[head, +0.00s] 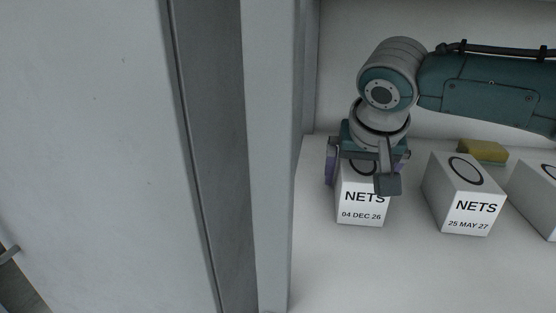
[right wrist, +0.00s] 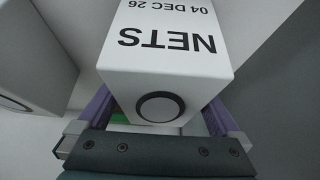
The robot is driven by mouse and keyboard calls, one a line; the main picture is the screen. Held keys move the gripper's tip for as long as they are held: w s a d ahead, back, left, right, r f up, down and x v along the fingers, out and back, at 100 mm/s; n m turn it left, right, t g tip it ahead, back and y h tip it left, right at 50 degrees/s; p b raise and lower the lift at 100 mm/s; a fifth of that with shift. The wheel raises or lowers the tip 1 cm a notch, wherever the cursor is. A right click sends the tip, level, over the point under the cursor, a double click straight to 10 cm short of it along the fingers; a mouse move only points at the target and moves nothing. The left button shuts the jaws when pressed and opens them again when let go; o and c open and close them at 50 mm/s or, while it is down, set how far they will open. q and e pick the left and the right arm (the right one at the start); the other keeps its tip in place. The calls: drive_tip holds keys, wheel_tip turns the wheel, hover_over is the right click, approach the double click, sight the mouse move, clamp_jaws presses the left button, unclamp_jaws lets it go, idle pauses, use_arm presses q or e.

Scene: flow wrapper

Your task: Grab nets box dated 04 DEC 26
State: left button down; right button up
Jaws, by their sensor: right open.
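The white nets box dated 04 DEC 26 (head: 361,211) stands on the shelf at the left end of the row in the head view. In the right wrist view the same box (right wrist: 165,62) fills the middle, its printed face upside down and its black ring toward me. My right gripper (head: 366,182) is over the top of this box. Its purple fingers (right wrist: 160,112) are open, one at each side of the box; I cannot tell whether they touch it. My left gripper is not in view.
Another nets box (head: 465,212), dated 25 MAY 27, stands to the right, with a third white box (head: 537,200) at the right edge. A yellow-green block (head: 482,151) lies behind. A grey upright wall (head: 270,160) is close on the left. The shelf front (head: 400,275) is clear.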

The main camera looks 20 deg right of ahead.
drive_tip(key=shift+f, duration=0.2)
drive_tip(key=shift+c, duration=0.2)
drive_tip(key=c, duration=1.2)
drive_tip(key=shift+o, duration=0.2)
